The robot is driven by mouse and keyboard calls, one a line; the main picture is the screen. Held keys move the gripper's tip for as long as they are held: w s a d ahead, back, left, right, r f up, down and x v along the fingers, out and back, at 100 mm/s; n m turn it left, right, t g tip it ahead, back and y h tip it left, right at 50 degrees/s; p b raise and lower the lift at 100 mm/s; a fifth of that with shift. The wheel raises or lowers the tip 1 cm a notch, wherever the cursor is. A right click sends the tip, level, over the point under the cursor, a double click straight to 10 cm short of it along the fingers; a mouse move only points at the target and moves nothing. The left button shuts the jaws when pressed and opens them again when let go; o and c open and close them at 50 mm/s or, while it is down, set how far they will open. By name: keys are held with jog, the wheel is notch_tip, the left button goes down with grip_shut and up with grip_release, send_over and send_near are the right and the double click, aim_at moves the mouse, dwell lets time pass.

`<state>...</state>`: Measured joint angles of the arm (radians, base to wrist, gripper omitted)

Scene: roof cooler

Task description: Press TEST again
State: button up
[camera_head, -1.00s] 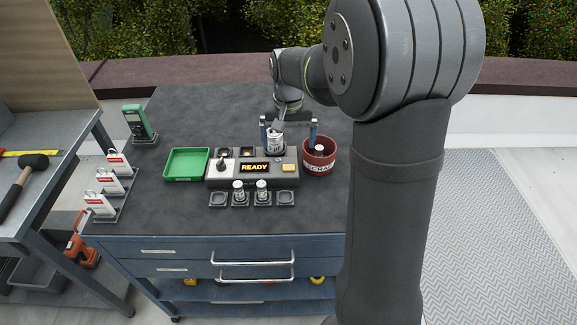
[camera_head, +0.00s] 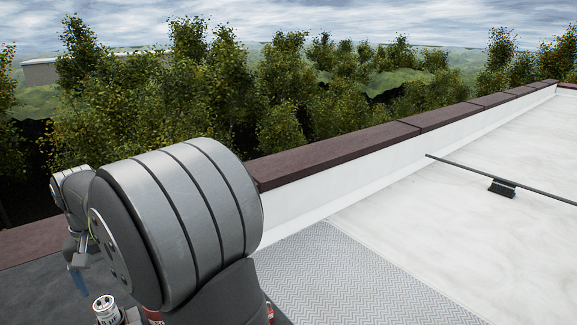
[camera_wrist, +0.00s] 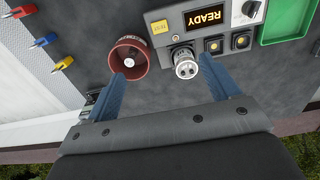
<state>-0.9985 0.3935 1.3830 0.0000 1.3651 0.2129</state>
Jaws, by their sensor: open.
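The tester's yellow TEST button (camera_wrist: 160,26) shows in the wrist view beside the lit READY display (camera_wrist: 209,18). A silver can with two dark terminals (camera_wrist: 186,68) stands upright at the tester's edge, beside the yellow button. My gripper (camera_wrist: 163,68) is open, its two blue fingers apart and clear of the button. The can lies between the fingers in the picture, nearer the right one; I cannot tell whether they touch. In the head view, a blue finger of my gripper (camera_head: 80,282) and a can top (camera_head: 105,304) show at lower left; the button is out of that view.
A red bin (camera_wrist: 112,60) stands near the left finger. A green tray (camera_wrist: 285,22) is at the upper right. Red, blue (camera_wrist: 43,40) and yellow pieces lie at upper left. The head view mostly shows trees, the parapet (camera_head: 350,148) and open roof.

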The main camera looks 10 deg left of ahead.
grip_shut()
dwell(1.4)
